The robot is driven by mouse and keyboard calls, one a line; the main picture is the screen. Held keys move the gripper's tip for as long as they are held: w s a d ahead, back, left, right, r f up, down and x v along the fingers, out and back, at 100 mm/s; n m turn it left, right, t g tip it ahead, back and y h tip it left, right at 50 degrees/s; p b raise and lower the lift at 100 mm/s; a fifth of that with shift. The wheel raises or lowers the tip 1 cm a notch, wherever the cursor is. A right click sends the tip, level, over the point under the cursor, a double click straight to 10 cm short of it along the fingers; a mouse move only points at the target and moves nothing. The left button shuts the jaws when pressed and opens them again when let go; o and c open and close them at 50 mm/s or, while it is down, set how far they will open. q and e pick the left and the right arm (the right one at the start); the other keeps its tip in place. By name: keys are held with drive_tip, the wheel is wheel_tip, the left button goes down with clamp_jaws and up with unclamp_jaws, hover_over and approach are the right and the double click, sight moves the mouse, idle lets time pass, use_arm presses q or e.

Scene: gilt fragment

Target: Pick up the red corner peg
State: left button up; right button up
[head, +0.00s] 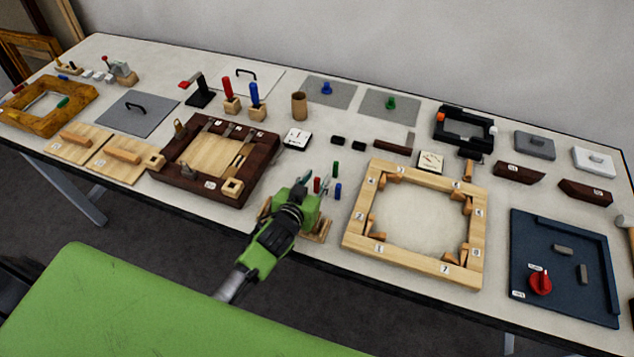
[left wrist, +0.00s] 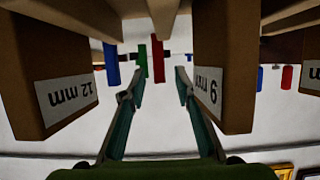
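The red corner peg (head: 317,185) stands on the white table beside a blue peg (head: 338,191) and a green peg (head: 336,169). My left gripper (head: 311,182) reaches over the table from the front, its fingertips close to the red peg. In the left wrist view, which looks upside down, the two fingers (left wrist: 161,72) are apart. The red peg (left wrist: 158,58) shows in the gap between the fingertips, with visible space on both sides. I cannot tell whether it is between or just beyond them. The green peg (left wrist: 142,57) is close beside it. My right gripper is not in view.
Wooden blocks labelled 12 mm (left wrist: 70,85) and 9 mm (left wrist: 222,70) flank my left fingers. A pale numbered frame (head: 415,262) lies to the right, a dark wooden frame (head: 262,165) to the left. Small black blocks (head: 358,142) lie behind the pegs.

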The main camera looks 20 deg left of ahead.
use_arm(q)
drive_tip(key=shift+w+f, duration=0.2)
drive_tip(key=shift+w, duration=0.25)
clamp_jaws()
drive_tip(key=shift+r, duration=0.15)
